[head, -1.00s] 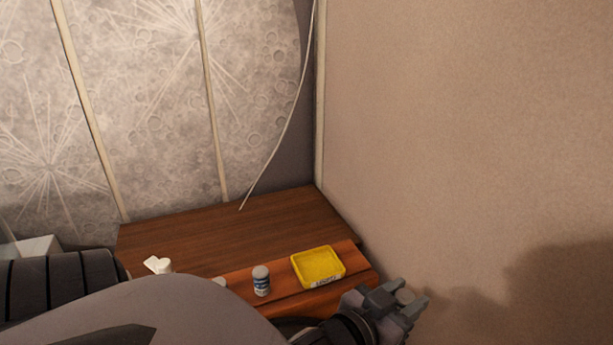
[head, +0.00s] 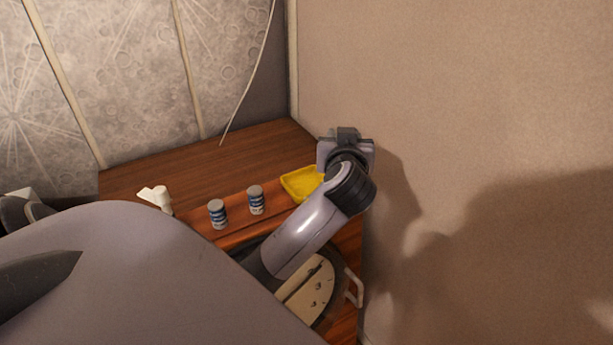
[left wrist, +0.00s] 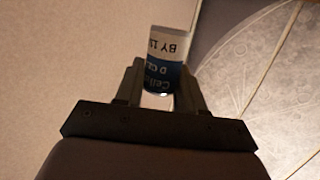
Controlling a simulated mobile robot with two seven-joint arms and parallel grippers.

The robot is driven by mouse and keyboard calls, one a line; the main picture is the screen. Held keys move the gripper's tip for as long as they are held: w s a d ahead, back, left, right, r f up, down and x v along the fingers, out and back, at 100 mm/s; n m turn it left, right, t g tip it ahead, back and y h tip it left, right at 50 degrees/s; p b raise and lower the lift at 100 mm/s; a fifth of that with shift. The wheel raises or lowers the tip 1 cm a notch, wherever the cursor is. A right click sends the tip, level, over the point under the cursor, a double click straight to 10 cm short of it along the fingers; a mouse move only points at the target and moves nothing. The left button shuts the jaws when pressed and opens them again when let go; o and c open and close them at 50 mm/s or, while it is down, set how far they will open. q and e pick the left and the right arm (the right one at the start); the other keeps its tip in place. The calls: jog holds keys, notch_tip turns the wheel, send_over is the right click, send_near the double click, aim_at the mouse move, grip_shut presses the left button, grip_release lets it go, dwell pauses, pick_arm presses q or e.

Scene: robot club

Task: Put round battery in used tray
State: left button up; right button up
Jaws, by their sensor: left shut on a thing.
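My left gripper (head: 346,136) is beyond the far right part of the yellow tray (head: 297,186) in the head view, above the table and close to the wall. It is seen from behind, so its fingertips are mostly hidden. In the left wrist view, the left gripper (left wrist: 160,88) is shut on a round battery (left wrist: 168,60), a white and blue D cell with printed text. The battery is hidden in the head view. My forearm and wrist cover the tray's right side, and its label cannot be read. My right gripper is not in view.
Two blue and white batteries (head: 217,214) (head: 256,200) stand upright on the orange-brown strip left of the tray. A white object (head: 157,197) lies farther left on the wooden table (head: 215,160). A plain wall (head: 480,120) borders the right. The table's back is clear.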

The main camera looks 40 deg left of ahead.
pick_arm(q)
jog(key=s+a+r+n+g+y+b, duration=0.1)
jog(key=s+a+r+n+g+y, duration=0.1)
jog(key=a+r+n+g+y, duration=0.45)
jog(key=shift+g+h, duration=0.65)
jog(key=shift+a+f, duration=0.25)
jog(key=shift+f, duration=2.6)
jog(key=shift+a+f, duration=0.3)
jog(key=shift+f, duration=2.5)
jog(key=shift+a+f, duration=0.25)
jog(key=shift+f, duration=2.6)
jog(key=shift+f, duration=0.1)
jog(key=o, duration=1.1)
